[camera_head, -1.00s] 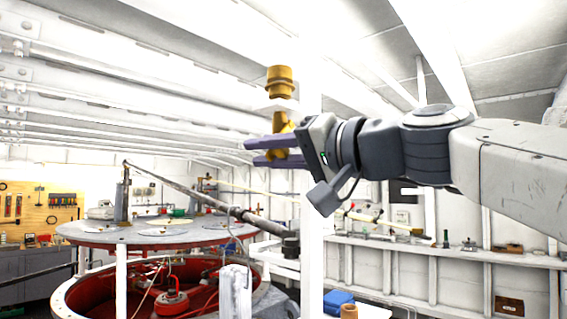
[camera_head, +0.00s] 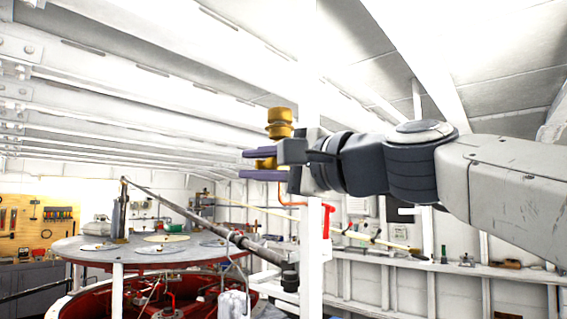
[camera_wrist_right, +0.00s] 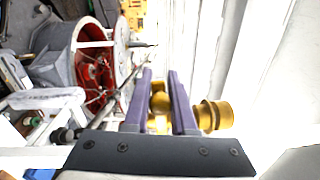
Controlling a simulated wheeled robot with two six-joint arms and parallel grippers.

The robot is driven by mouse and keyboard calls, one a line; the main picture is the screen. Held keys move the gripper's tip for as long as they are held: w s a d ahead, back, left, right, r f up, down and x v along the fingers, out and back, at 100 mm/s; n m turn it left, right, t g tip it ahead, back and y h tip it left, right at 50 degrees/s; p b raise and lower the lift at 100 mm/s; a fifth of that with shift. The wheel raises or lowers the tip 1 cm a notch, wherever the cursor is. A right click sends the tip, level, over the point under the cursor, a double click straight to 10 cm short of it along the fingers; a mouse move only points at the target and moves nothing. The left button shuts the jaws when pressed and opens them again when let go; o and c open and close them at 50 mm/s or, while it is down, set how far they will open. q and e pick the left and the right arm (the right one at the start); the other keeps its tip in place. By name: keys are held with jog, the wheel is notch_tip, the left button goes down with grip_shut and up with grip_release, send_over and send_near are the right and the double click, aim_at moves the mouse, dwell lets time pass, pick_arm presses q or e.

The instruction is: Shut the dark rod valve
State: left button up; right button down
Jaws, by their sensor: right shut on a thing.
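My right gripper (camera_head: 246,164) comes in from the right with its two purple fingers level, one above the other. It is shut on a brass-coloured fitting (camera_head: 279,116). The fitting's ribbed, round top stands above the upper finger, and its narrower part shows between the fingers. In the right wrist view the ribbed end (camera_wrist_right: 213,116) sticks out to the right of the fingers. A long dark rod (camera_head: 190,213) slopes down to a black block (camera_head: 290,278) near the white post. I cannot tell whether it belongs to a valve. My left gripper is not in view.
A white post (camera_head: 310,262) stands behind the gripper, with a red handle (camera_head: 327,218) on its right side. A round grey-topped table (camera_head: 115,258) stands over a red drum (camera_head: 80,302) at left. A wall shelf (camera_head: 440,265) runs along the right.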

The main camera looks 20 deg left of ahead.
jog(key=shift+r+m, duration=0.3)
jog(key=shift+m, duration=0.1)
jog(key=c, duration=0.7)
grip_release()
jog(key=shift+c, duration=0.2)
jog(key=shift+f, duration=0.1)
jog(key=shift+d, duration=0.25)
jog(key=b+v, duration=0.5)
jog(key=v, duration=0.5)
